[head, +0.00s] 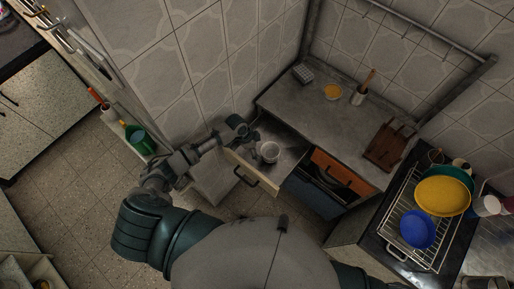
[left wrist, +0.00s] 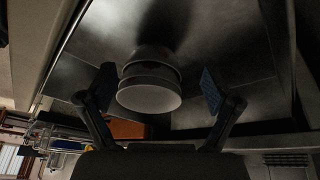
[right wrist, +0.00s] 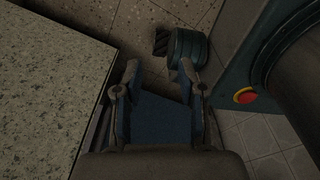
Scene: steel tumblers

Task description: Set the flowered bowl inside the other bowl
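A white bowl shape (head: 269,152) stands in the open drawer (head: 252,168) in the head view. In the left wrist view it shows as pale stacked rims (left wrist: 150,92); I cannot tell whether this is two nested bowls or one bowl with its reflection. No flower pattern is visible. My left gripper (head: 243,133) is at the drawer's left side, beside the bowl shape. In the left wrist view its fingers (left wrist: 158,90) are spread on either side of the rims with gaps. My right gripper (right wrist: 160,80) is open and empty, above the floor beside a speckled surface.
A counter (head: 300,105) above the drawer holds a yellow dish (head: 332,92), a utensil cup (head: 358,97) and a wooden rack (head: 386,147). On the right a wire rack (head: 400,205) carries a yellow bowl (head: 442,195) and a blue bowl (head: 417,229). Floor at lower left is clear.

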